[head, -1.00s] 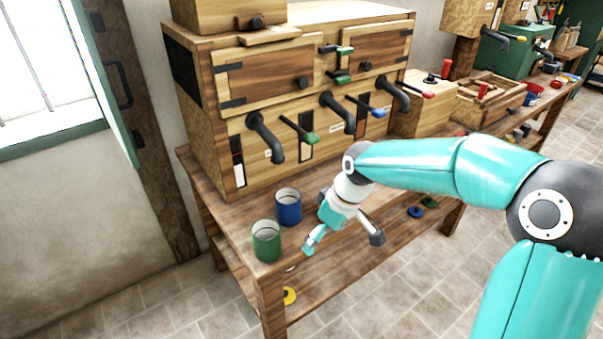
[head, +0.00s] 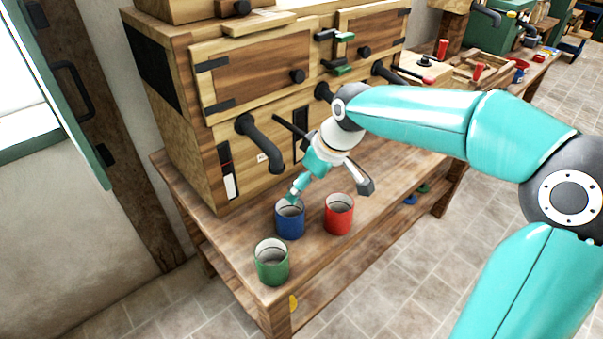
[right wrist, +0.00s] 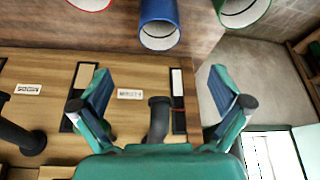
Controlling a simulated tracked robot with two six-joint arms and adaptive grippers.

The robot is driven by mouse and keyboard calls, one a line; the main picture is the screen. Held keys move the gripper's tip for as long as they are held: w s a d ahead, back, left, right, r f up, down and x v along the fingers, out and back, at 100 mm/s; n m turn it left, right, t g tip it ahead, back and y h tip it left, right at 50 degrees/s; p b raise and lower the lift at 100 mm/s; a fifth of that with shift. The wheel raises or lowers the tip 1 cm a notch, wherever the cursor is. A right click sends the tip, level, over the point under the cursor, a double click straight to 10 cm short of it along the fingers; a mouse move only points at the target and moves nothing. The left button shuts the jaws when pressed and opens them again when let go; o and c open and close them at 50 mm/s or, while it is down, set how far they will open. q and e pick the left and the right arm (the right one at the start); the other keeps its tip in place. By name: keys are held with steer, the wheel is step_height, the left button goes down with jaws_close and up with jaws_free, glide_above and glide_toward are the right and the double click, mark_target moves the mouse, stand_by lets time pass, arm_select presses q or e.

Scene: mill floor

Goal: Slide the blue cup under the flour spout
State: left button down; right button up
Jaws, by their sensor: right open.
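The blue cup (head: 290,222) stands upright on the wooden bench, between the green cup (head: 272,264) and the red cup (head: 339,215). My right gripper (head: 330,188) is open and empty; in the head view one finger overlaps the blue cup's rim. In the right wrist view the blue cup (right wrist: 158,28) lies beyond the open fingers (right wrist: 160,84), apart from them. The nearest black spout (head: 262,145) hangs from the cabinet, with a small label beside it. I cannot read which spout is flour. My arm partly hides the other spouts. My left gripper is not in view.
The wooden cabinet (head: 215,135) stands along the bench's back, with levers and black knobs. The bench's front edge is close to the green cup.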

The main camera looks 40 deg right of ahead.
mark_target(287, 216)
stand_by(0.3)
steer(key=x, duration=1.6)
steer(key=shift+w+f, duration=0.2)
steer(key=shift+f, duration=0.15)
steer(key=c, duration=1.3)
